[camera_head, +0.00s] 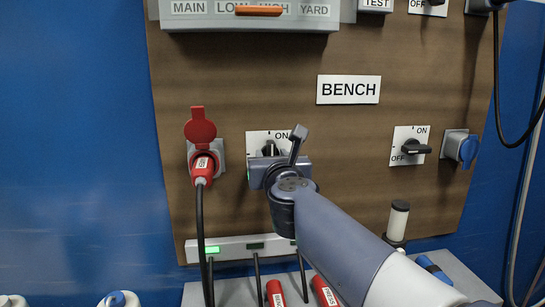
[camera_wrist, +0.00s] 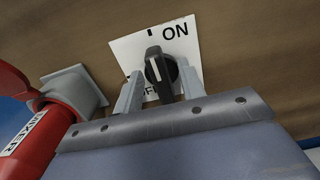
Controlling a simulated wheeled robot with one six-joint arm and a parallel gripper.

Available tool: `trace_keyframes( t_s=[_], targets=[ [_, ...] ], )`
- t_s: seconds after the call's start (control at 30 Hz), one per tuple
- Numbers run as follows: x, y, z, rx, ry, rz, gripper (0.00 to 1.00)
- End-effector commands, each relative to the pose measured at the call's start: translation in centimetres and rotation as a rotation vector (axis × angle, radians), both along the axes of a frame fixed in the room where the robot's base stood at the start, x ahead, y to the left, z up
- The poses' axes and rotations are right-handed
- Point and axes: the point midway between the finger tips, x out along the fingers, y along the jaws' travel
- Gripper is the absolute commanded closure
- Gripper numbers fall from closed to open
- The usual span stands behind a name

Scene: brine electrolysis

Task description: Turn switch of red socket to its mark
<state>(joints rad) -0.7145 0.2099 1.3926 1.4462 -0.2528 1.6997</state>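The red socket (camera_head: 202,148) has its lid up and a red plug (camera_head: 203,168) in it; the socket also shows at the left of the wrist view (camera_wrist: 68,92). To its right is its black rotary switch (camera_wrist: 160,68) on a white ON/OFF plate (camera_wrist: 188,45). The handle stands nearly upright, its white line pointing up, roughly toward a black tick (camera_wrist: 152,31) beside ON. My gripper (camera_wrist: 160,90) is at the switch, one finger on each side of the handle. The fingers look spread; contact is unclear. In the head view my gripper (camera_head: 283,160) partly hides the switch.
A BENCH sign (camera_head: 348,90) is above. Another switch (camera_head: 411,147), its handle turned sideways, and a blue socket (camera_head: 460,148) are to the right. A black cable (camera_head: 200,235) hangs from the red plug. A strip with a green light (camera_head: 212,249) and red plugs (camera_head: 275,293) are below.

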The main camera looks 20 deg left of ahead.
Motion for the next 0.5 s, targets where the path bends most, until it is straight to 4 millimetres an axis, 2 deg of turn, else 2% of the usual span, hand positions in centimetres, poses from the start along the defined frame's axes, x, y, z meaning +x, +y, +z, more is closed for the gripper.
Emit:
trace_keyframes(
  t_s=[0.2, 0.5],
  targets=[
    [0.02, 0.01, -0.02, 0.0, 0.0, 0.0, 0.62],
    [0.0, 0.01, -0.02, 0.0, 0.0, 0.0, 0.86]
  ],
)
